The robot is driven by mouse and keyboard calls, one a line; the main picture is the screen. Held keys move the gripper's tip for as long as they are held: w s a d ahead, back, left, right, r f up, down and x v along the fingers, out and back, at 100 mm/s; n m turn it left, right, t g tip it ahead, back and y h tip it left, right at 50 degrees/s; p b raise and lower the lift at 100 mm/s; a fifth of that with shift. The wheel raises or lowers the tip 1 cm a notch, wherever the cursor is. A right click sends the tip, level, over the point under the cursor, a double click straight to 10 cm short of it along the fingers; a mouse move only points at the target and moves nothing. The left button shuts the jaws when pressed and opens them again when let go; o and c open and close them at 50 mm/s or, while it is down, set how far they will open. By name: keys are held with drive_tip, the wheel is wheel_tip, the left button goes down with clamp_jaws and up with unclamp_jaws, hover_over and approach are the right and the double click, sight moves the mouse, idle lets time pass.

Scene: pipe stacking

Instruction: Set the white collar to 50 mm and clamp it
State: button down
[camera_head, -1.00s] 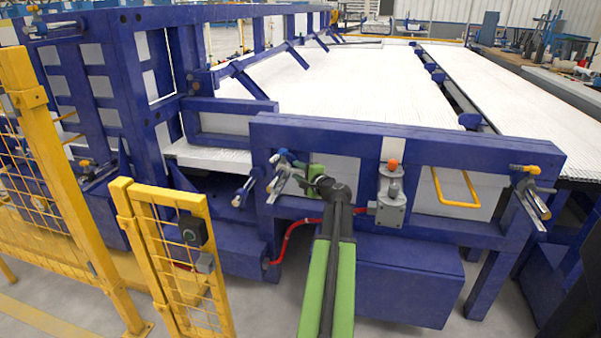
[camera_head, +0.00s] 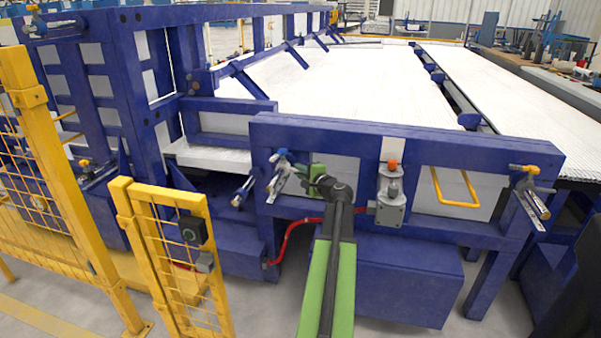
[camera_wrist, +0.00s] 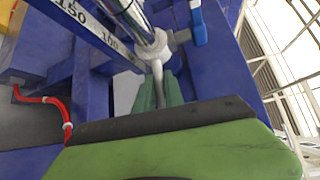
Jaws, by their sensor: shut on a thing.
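In the wrist view the white collar (camera_wrist: 157,44) sits around a shiny metal rod (camera_wrist: 130,18). A pale stem (camera_wrist: 158,82) comes off it towards me. My gripper (camera_wrist: 159,88) is shut on this stem with its green fingers on either side. A blue clamp lever (camera_wrist: 196,22) stands right of the collar; I cannot tell whether it is tight. A scale (camera_wrist: 80,22) with 150 and 100 printed runs left of the rod. The collar's exact reading is not legible. In the head view my gripper (camera_head: 306,176) is at the rod on the front frame; the collar is too small to make out.
A blue frame (camera_head: 410,140) stands around the work. A red hose (camera_head: 291,232) hangs left of my arm. A grey box with an orange knob (camera_head: 391,200) is close on the right. A yellow mesh gate (camera_head: 165,260) stands at the left.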

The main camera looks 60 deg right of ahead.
drive_tip(key=shift+s+d, duration=0.25)
drive_tip(key=shift+s, duration=0.05)
idle(0.4)
drive_tip(key=shift+w+d, duration=0.1)
drive_tip(key=shift+d, duration=0.2)
drive_tip(key=c, duration=1.4)
unclamp_jaws()
drive_tip(key=shift+a, duration=0.1)
drive_tip(key=shift+c, duration=0.2)
drive_tip(key=shift+w, duration=0.1)
drive_tip(key=shift+a, duration=0.1)
drive_tip(key=shift+s+a, duration=0.15)
drive_tip(key=shift+s, duration=0.1)
drive_tip(key=p+v, duration=0.2)
drive_tip(key=v, duration=1.4)
drive_tip(key=shift+s, duration=0.35)
